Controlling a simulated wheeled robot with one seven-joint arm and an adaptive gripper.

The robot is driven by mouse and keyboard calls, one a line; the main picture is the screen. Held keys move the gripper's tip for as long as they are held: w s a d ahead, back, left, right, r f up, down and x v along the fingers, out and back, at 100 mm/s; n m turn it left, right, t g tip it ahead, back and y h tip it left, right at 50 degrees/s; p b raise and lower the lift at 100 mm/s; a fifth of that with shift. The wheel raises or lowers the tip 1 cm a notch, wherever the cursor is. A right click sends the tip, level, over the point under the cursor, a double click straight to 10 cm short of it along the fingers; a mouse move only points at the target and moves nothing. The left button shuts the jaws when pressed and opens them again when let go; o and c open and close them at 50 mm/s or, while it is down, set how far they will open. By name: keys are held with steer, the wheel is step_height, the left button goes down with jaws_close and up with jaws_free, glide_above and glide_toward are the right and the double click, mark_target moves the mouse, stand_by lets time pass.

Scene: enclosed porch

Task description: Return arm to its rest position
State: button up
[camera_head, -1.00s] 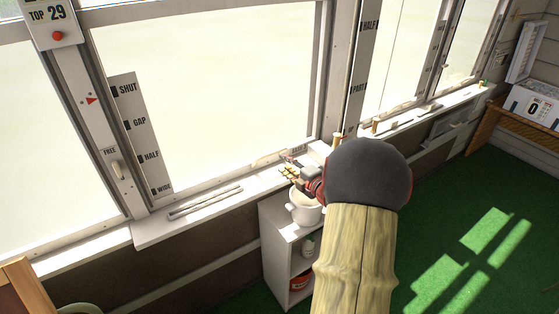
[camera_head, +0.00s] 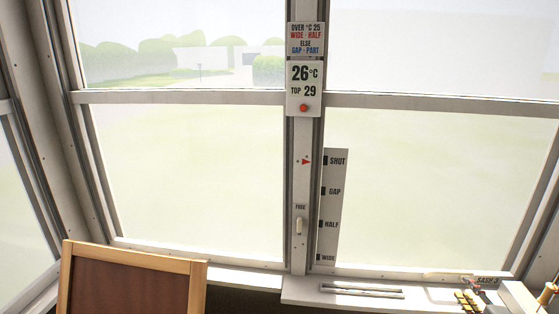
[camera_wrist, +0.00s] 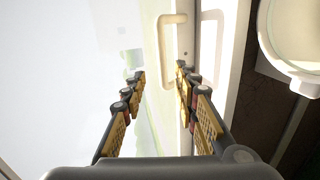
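My gripper (camera_wrist: 160,73) is open in the wrist view, its two jointed fingers with yellow pads apart and nothing between them. A cream handle (camera_wrist: 161,42) on a pale frame shows just beyond the fingertips; I cannot tell whether they touch it. In the head view only part of my gripper (camera_head: 468,299) shows, low at the right by the sill. The rest of my arm is mostly out of the picture there.
A white pot (camera_wrist: 300,35) is close on the right in the wrist view. In the head view, a window sill (camera_head: 420,297) runs below the panes, and a wooden-framed brown panel (camera_head: 130,285) stands at lower left. A post sign (camera_head: 304,88) reads 26°C, TOP 29.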

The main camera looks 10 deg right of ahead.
steer(key=w+a+r+m+g, duration=0.1)
steer(key=a+r+m+g, duration=0.1)
steer(key=a+r+m, duration=0.5)
steer(key=w+a+r+m+g, duration=0.15)
steer(key=a+r, duration=0.35)
steer(key=a, duration=0.5)
steer(key=s+a+m+g+y, duration=0.2)
steer(key=s+a, duration=0.7)
steer(key=a, duration=0.4)
steer(key=s+a+m+g+y+p, duration=0.1)
steer(key=s+a+m+g+y, duration=0.2)
steer(key=s+a, duration=0.7)
steer(key=a, duration=0.4)
steer(key=shift+f, duration=0.3)
